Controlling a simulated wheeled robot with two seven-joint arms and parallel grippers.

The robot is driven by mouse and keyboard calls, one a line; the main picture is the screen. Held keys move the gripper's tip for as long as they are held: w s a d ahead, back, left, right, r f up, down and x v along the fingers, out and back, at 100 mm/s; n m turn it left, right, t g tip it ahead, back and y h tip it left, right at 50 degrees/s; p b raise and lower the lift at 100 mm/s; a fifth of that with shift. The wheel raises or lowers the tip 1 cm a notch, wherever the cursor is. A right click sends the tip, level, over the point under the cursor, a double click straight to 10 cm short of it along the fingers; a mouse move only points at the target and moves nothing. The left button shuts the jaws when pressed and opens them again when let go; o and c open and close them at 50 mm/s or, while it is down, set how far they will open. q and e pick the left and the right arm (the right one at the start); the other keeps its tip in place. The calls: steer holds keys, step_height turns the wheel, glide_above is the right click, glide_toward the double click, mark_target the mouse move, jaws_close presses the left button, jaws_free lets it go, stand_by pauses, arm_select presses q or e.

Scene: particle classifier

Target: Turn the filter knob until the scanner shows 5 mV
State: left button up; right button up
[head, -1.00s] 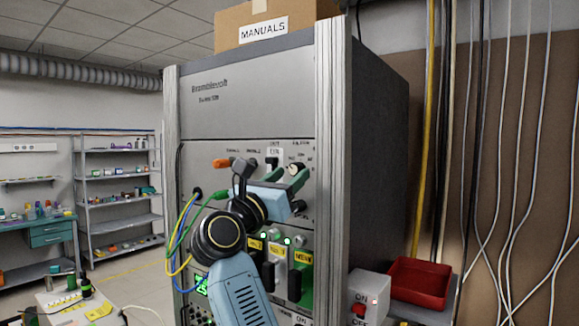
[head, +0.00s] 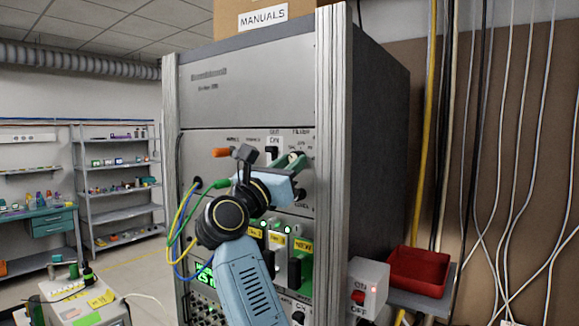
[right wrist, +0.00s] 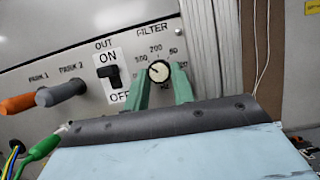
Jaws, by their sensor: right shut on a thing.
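The filter knob (right wrist: 159,71) is round and pale with a dark mark, under the word FILTER and a printed scale including 500 and 200. My right gripper (right wrist: 161,88) has its two green fingers on either side of the knob and is shut on it. In the head view the right gripper (head: 293,163) reaches the rack's panel, and its fingers partly cover the knob. A green-lit display (head: 205,274) sits low on the rack, partly hidden by my right arm, and its full reading cannot be made out. My left gripper is not in view.
Left of the knob are an ON/OFF toggle switch (right wrist: 113,77) and orange and grey plugs (right wrist: 20,103). Yellow, blue and green cables (head: 182,225) hang left of my arm. A switch box (head: 366,287) and red tray (head: 419,270) stand right of the rack (head: 378,150).

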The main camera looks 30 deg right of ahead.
steer(key=shift+w+a+r+m+g+b, duration=0.1)
steer(key=shift+m+g+b, duration=0.95)
steer(key=shift+m, duration=0.95)
steer(key=shift+w+r+m+g+b, duration=0.15)
steer(key=shift+m+g+b, duration=0.9)
steer(key=shift+m, duration=0.95)
steer(key=shift+w+a+f+m+g+b, duration=0.1)
steer(key=shift+m+g+b, duration=0.9)
steer(key=shift+m, duration=1.3)
steer(key=o, duration=1)
